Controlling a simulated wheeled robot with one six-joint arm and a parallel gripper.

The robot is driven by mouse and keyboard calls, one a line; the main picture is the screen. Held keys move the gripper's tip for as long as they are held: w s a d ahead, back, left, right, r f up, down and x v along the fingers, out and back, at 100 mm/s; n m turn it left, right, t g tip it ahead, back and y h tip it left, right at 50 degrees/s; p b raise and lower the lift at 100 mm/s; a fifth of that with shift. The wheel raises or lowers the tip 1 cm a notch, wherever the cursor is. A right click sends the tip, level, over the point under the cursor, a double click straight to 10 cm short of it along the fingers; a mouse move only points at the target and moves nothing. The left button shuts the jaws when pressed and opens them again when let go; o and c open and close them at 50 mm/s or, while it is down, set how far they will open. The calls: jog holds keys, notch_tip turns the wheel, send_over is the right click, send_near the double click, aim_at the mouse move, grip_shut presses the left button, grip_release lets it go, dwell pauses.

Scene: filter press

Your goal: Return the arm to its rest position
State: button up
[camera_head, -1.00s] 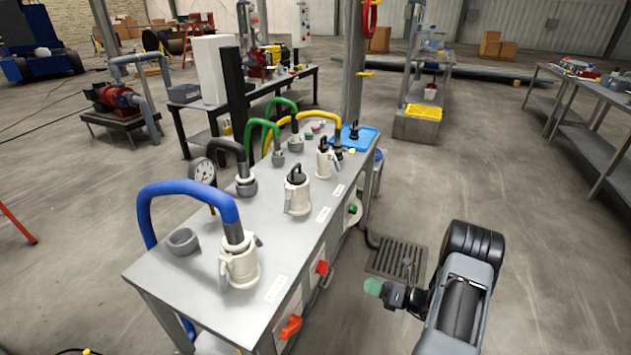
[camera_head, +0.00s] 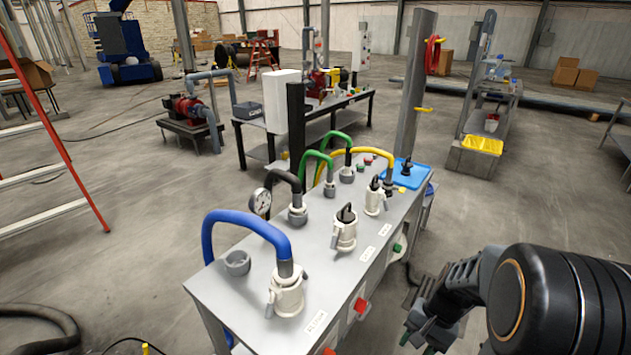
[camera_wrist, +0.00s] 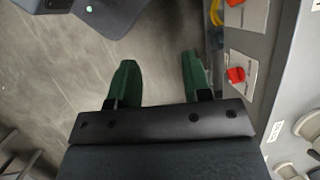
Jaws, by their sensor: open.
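My gripper (camera_wrist: 159,82) shows in the wrist view with its two green fingers apart and nothing between them. Bare concrete floor lies beyond the fingers. In the head view my gripper (camera_head: 425,338) is at the lower right, beside the front right side of the grey bench (camera_head: 240,290) and apart from it. My arm fills the lower right corner and partly hides the gripper.
The bench carries hoses, including a blue hose (camera_head: 250,222), white couplings (camera_head: 287,290) and a blue tray (camera_head: 405,175). Red handles (camera_wrist: 236,75) project from its side near my gripper. A red ladder (camera_head: 60,130) stands left.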

jog(key=s+a+r+n+t+h+p, duration=0.1)
jog(key=a+r+n+t+h+p, duration=0.1)
jog(key=r, duration=0.9)
jog(key=a+r+n+t+h+p, duration=0.2)
jog(key=a+r+n+t+p, duration=0.1)
jog(key=r, duration=0.9)
jog(key=a+n+p, duration=0.1)
jog(key=n+p, duration=0.1)
jog(key=p, duration=0.1)
jog(key=shift+s+r+n+t, duration=0.2)
jog(key=shift+s+n+t, duration=0.15)
jog(key=shift+n+t, duration=0.05)
